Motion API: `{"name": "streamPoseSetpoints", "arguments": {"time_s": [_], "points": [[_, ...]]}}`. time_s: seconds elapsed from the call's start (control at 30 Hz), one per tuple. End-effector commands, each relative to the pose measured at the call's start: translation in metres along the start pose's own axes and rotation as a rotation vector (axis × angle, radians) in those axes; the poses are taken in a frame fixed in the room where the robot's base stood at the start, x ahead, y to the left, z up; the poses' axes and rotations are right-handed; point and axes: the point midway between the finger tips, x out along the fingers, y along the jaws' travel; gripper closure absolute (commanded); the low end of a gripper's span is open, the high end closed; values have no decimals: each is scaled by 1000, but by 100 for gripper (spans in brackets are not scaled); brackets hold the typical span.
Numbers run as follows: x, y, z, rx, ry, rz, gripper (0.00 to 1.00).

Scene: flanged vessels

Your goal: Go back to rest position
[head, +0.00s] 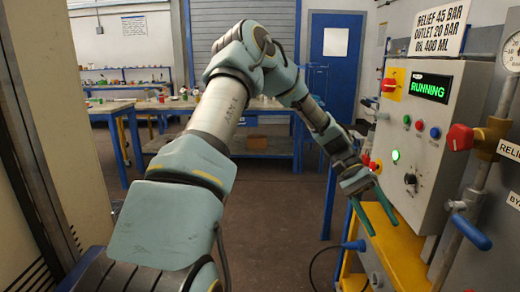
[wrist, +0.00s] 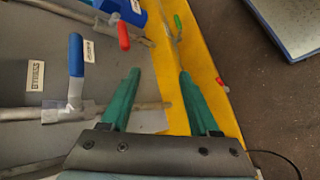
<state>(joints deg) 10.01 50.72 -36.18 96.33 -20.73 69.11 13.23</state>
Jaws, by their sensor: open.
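My gripper (head: 374,218) is at the end of my arm, in front of the lower left of the grey control panel (head: 418,135) in the head view. Its two green fingers are spread apart with nothing between them. In the wrist view my gripper (wrist: 157,85) is also open and empty, above a yellow surface (wrist: 200,40). My arm reaches up and forward from the lower left, bends at the elbow, and slopes down to the right.
The panel display (head: 430,88) reads RUNNING and a green button (head: 395,156) is lit. A red-handled valve (head: 460,138) and a blue-handled valve (head: 470,232) are at right. Workbenches (head: 262,143) stand behind. The floor (head: 285,215) in the middle is clear.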

Motion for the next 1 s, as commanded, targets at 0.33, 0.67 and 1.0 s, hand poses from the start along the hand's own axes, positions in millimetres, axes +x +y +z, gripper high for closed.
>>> {"name": "streamPoseSetpoints", "arguments": {"time_s": [0.33,0.67,1.0], "points": [[-75,-131,116,-311,384,-480,38],[-118,-190,243,-513,729,-698,38],[-120,-198,270,-551,810,-726,38]]}}
